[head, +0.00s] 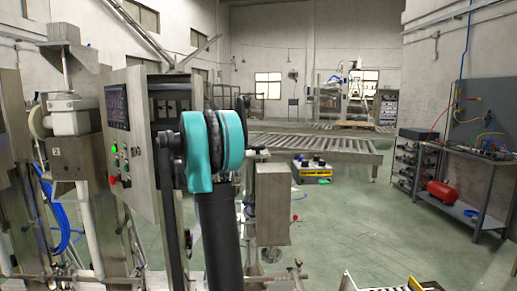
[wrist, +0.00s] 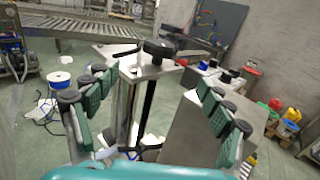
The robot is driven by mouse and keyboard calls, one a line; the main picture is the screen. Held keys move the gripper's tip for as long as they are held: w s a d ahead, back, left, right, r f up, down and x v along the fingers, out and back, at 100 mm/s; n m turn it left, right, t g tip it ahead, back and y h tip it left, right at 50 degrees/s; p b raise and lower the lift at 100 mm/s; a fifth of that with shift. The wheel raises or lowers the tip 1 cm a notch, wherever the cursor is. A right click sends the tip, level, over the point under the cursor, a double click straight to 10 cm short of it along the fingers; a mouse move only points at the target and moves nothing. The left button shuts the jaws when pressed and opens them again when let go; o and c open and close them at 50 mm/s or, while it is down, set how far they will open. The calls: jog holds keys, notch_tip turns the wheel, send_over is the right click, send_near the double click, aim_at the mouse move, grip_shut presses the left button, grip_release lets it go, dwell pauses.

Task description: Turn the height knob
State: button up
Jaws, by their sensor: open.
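A black knob (wrist: 160,48), which looks like the height knob, sits on top of a metal column with a dark vertical rod below it. It shows in the wrist view, above the middle. My gripper (wrist: 157,82) is open, with its green-padded fingers spread left and right. The knob appears beyond the fingertips and between them, with nothing held. In the head view my teal and black arm fills the middle, and I cannot make out the gripper or the knob there.
A metal box (wrist: 205,130) stands close to the right finger in the wrist view. In the head view, a control cabinet (head: 128,150) with a screen and buttons stands left of my arm. A workbench (head: 465,153) is at the right. Open floor (head: 355,215) lies between.

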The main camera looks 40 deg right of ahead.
aim_at(259, 147)
jog(key=x, duration=1.6)
jog(key=shift+d, duration=0.25)
jog(key=c, duration=1.2)
jog(key=shift+t, duration=0.4)
